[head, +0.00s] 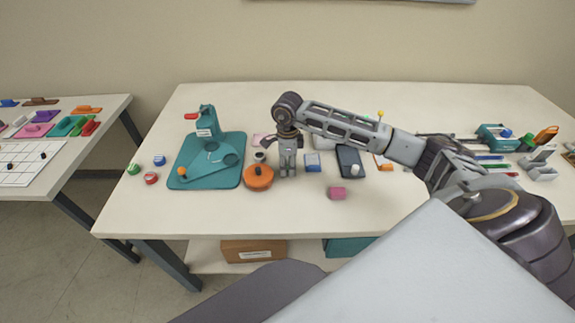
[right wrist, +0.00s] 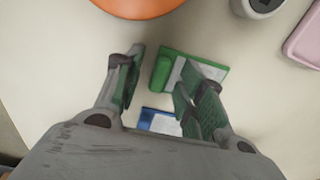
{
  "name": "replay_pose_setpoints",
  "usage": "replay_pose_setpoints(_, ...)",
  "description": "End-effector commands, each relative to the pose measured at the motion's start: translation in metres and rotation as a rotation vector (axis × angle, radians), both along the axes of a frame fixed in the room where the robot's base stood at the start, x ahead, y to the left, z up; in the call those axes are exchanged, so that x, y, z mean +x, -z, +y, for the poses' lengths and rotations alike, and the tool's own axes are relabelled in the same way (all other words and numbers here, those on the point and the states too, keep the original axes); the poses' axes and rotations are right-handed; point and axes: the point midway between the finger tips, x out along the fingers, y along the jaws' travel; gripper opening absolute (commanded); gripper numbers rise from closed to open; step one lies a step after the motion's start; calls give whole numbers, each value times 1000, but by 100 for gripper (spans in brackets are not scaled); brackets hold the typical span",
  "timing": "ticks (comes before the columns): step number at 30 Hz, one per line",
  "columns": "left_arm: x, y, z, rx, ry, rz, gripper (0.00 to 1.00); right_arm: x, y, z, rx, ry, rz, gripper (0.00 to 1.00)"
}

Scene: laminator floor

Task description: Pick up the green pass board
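The green pass board (right wrist: 162,72), a small green block with a whitish face, lies on the table in the right wrist view. My right gripper (right wrist: 160,78) is open above it. One finger is left of the board, with a gap between them; the other overlaps the board's right part in the picture. I cannot tell whether that finger touches it. In the head view my right gripper (head: 288,175) points down at the table between an orange round thing and a blue block, and the board is hidden there. My left gripper is not in view.
The orange round thing (head: 258,178) stands close left of the gripper, the blue block (head: 313,166) close right. A teal press (head: 207,170) stands further left. A dark flat device (head: 350,161) and a pink block (head: 337,193) lie to the right. The table's front strip (head: 240,215) is clear.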

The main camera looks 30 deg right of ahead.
Motion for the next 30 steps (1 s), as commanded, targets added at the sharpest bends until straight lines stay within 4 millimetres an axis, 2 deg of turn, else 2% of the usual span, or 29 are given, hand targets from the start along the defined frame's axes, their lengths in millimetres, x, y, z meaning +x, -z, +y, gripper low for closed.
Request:
replay_pose_setpoints(7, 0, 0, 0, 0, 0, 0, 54, 0, 0, 0, 0, 0, 0, 39)
replay_pose_setpoints(15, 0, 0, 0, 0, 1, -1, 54, 0, 0, 0, 0, 0, 0, 6)
replay_pose_setpoints(17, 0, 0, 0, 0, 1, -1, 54, 0, 0, 0, 0, 0, 0, 0)
replay_pose_setpoints(30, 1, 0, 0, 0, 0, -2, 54, 0, -5, 0, 1, 0, -1, 0)
